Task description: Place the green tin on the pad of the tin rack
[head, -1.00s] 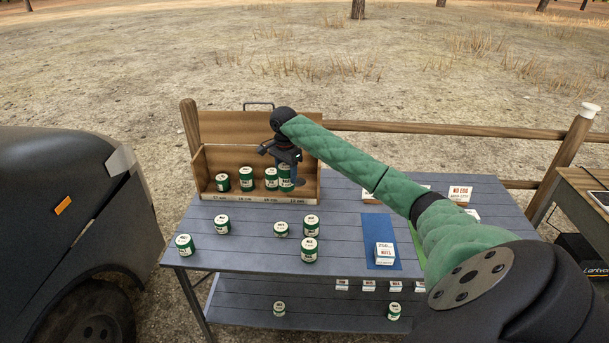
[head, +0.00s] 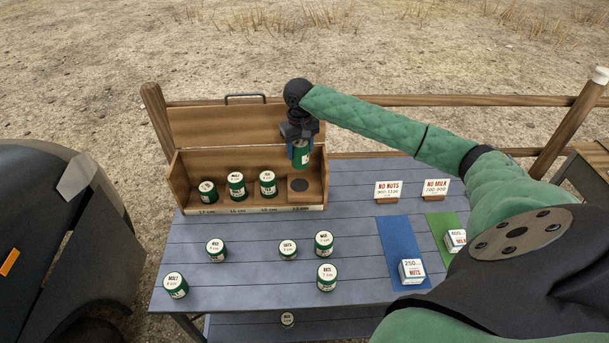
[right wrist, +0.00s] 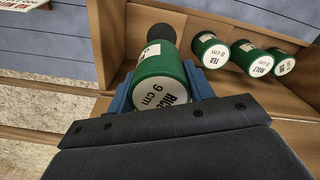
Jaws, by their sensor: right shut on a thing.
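My right gripper (head: 300,148) is shut on a green tin (head: 301,156) with a white lid. It holds the tin upright above the right end of the wooden tin rack (head: 180,192). In the right wrist view the held tin (right wrist: 158,85) sits between the blue jaws, and its lid reads 9 cm. The round dark pad (head: 299,185) lies bare in the rack's rightmost place, below the tin. In the right wrist view the pad (right wrist: 161,31) is partly hidden behind the tin. My left gripper is not in view.
Several green tins (head: 236,185) stand in the rack left of the pad. More loose tins (head: 324,243) stand on the blue-grey table (head: 260,265). A blue mat (head: 398,240) and a green mat (head: 436,230) with white boxes lie at right, below two small signs (head: 388,190).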

